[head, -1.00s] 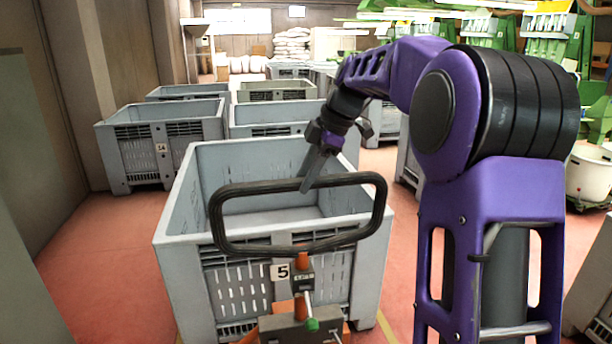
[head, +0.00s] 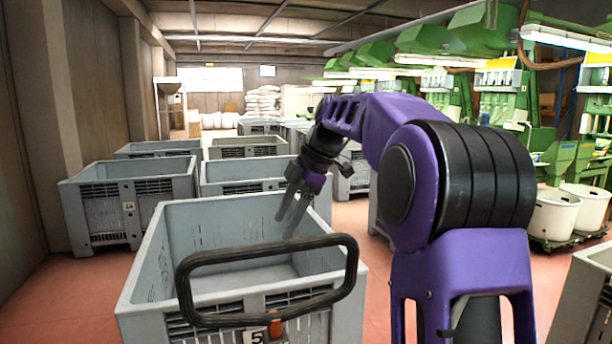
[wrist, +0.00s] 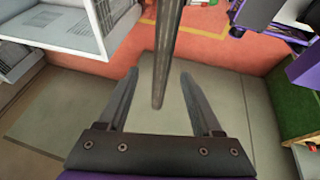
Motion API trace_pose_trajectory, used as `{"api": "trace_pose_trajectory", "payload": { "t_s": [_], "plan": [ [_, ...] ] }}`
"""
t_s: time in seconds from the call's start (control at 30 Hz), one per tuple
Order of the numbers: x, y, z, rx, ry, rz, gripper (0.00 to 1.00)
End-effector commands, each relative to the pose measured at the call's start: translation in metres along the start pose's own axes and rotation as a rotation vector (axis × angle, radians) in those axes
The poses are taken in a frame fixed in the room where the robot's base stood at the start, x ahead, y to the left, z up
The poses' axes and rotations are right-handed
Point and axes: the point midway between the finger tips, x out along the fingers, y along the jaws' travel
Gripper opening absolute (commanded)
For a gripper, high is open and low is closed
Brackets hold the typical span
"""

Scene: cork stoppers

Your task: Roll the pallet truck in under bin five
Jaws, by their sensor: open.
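Bin five (head: 140,309) is a grey slatted plastic bin, open-topped and looking empty, with a white label "5" (head: 257,337) on its front. The black loop handle (head: 265,249) of the pallet truck stands before the bin's front side in the head view. A bit of its orange shaft (head: 275,328) shows below; the truck's body and forks are out of view. My gripper (head: 283,227) is open, fingers pointing down by the handle's top bar. In the wrist view a dark bar (wrist: 167,55), probably the handle edge-on, lies between the open fingers (wrist: 158,75); I cannot tell whether they touch it.
Another grey bin (head: 85,215) stands at the left, with several more behind bin five. Red floor (head: 40,285) is clear at the left front. White tubs (head: 553,216) and green machines (head: 565,160) line the right side. A grey bin edge (head: 590,300) shows at right front.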

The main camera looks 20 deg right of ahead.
Motion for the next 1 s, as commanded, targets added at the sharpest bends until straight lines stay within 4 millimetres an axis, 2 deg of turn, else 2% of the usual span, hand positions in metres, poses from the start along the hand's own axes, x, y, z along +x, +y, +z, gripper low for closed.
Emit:
{"api": "trace_pose_trajectory", "payload": {
  "t_s": [0.03,0.2,0.4,0.63,1.0],
  "plan": [
    [-0.016,0.001,0.000,0.000,-0.001,0.005,0.67],
    [-0.058,0.001,0.000,0.001,-0.001,0.004,0.67],
    [-0.095,0.001,0.001,0.001,-0.001,0.004,0.67],
    [-0.114,0.000,0.000,0.000,0.000,0.002,0.67],
    [-0.117,0.000,0.000,0.000,0.000,0.001,0.67]
  ]
}}
